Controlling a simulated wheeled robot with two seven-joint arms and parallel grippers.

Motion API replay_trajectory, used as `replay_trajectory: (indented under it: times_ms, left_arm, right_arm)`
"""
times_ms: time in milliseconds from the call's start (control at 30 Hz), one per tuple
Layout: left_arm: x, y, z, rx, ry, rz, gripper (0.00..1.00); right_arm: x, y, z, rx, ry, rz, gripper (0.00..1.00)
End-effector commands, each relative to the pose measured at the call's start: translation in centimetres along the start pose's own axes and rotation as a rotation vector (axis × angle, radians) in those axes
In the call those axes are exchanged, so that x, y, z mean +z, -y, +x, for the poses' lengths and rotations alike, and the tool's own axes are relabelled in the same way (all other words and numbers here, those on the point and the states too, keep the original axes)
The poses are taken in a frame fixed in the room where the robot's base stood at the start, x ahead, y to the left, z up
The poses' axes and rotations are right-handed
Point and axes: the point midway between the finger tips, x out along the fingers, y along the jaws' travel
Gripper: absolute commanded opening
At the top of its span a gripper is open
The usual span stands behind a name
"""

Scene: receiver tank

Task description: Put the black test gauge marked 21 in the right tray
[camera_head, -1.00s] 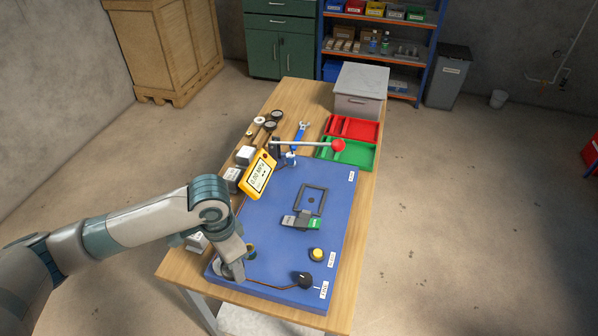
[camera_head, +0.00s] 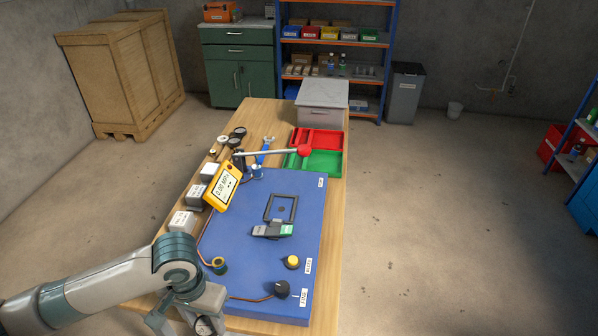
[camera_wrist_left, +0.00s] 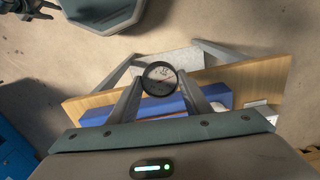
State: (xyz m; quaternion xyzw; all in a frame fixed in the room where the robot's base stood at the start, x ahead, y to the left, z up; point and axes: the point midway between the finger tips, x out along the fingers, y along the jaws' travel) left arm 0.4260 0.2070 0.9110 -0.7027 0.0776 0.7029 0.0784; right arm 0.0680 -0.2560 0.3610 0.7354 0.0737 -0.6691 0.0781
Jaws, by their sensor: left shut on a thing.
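My left gripper (camera_head: 198,318) is low in the head view, by the bench's near left corner. In the left wrist view, its two fingers (camera_wrist_left: 159,88) are shut on a round gauge (camera_wrist_left: 159,77) with a black rim and white dial. The gauge is partly visible in the head view (camera_head: 205,326); its number is too small to read. A red tray (camera_head: 327,141) and a green tray (camera_head: 326,164) lie at the bench's far right. A dark shape (camera_wrist_left: 30,9), perhaps my right gripper, shows at the wrist view's top left.
A lever with a red knob (camera_head: 305,151) reaches over the green tray. Black gauges (camera_head: 235,137) and white blocks (camera_head: 196,194) line the left edge.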

Motion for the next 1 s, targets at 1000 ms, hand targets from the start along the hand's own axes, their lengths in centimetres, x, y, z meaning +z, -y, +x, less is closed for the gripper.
replay_trajectory:
  times_ms: [1000]
  left_arm:
    - [0.8, -0.6, 3.9, 0.001, -0.001, -0.221, 0.0]
  right_arm:
    - [0.4, 0.4, 4.1, -0.004, 0.001, 0.001, 0.31]
